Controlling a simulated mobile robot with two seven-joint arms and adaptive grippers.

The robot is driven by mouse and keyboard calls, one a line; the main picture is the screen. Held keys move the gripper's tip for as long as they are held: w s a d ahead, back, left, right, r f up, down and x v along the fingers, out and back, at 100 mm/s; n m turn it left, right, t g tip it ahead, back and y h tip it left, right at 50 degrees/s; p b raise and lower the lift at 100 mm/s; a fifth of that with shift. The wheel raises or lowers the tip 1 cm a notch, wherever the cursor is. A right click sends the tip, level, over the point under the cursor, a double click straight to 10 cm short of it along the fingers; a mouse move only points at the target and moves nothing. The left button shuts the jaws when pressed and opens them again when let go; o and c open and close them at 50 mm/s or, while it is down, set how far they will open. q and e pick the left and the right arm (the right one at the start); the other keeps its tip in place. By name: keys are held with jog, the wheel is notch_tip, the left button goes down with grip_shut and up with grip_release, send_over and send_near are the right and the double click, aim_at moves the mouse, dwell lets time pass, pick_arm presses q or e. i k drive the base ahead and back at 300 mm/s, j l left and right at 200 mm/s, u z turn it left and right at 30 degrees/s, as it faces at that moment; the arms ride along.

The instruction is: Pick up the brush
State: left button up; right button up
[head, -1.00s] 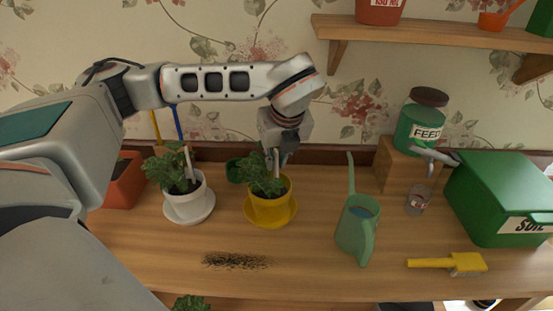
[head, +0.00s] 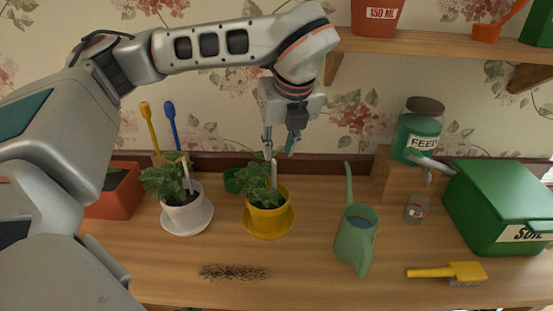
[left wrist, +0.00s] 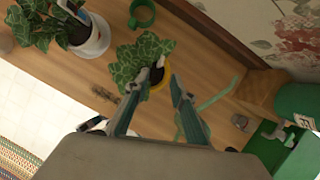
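The brush (head: 447,272) has a yellow handle and pale grey bristles. It lies flat on the wooden table at the front right in the head view, with its handle pointing left. I cannot make it out in the left wrist view. My left gripper (head: 280,154) is open and empty above the plant in the yellow pot (head: 265,222), well to the left of and behind the brush. Its spread fingers (left wrist: 154,88) also show in the left wrist view, with the plant between and beyond them.
A green watering can (head: 356,236) stands between the yellow pot and the brush. A green soil box (head: 497,205) and a feed dispenser (head: 415,135) stand behind the brush. Dark dirt (head: 234,272) lies at the front. A wall shelf (head: 440,43) hangs above right.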

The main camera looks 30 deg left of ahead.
aim_at(468, 273)
jog(key=k, duration=1)
